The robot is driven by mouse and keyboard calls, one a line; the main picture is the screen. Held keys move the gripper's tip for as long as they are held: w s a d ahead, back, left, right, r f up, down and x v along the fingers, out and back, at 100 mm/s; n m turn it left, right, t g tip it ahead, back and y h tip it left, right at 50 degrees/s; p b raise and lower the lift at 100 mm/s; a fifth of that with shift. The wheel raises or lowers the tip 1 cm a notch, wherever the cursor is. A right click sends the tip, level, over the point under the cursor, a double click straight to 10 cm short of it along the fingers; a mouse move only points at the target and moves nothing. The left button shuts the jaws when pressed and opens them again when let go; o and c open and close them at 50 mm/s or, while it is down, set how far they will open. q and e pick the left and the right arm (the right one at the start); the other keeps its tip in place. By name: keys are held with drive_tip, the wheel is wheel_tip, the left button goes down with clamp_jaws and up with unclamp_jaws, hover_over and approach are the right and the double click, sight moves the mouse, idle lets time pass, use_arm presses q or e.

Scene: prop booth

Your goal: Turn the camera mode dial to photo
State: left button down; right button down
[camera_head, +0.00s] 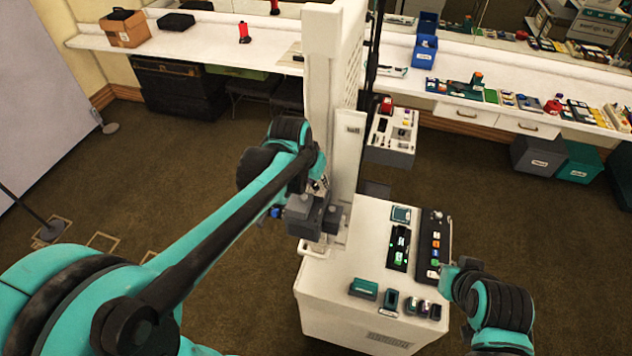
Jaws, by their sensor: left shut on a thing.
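My left gripper (312,218) is in front of the white post, just above the near left edge of the white cabinet. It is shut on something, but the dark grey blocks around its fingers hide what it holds. I cannot make out the camera or its mode dial, or which mark the dial points to. A small blue thing (276,212) shows just left of the gripper. Part of my right arm shows at the lower right, beside the cabinet; I cannot see its gripper's fingers.
The white post (332,110) stands close behind my left gripper. The white cabinet (325,290) carries dark trays and small teal and black items. A white handle (312,249) juts from its left edge. A long white counter (270,47) runs along the back. The carpet at left is mostly clear.

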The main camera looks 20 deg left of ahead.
use_arm(q)
drive_tip(key=m, duration=0.2)
drive_tip(key=m+h+b, duration=0.1)
drive_tip(key=m, duration=0.1)
drive_tip(key=shift+w+a+m+g+h, duration=0.1)
drive_tip(key=shift+a+m+g+h, duration=0.1)
drive_tip(key=shift+m+g+h, duration=0.15)
drive_tip(key=shift+m+g+h+b, duration=0.45)
drive_tip(key=shift+m+g, duration=0.1)
drive_tip(key=shift+m, duration=1.2)
drive_tip(key=c, duration=1.3)
unclamp_jaws()
drive_tip(key=shift+c, duration=0.2)
drive_tip(key=v, duration=1.2)
drive_tip(key=shift+w, duration=0.1)
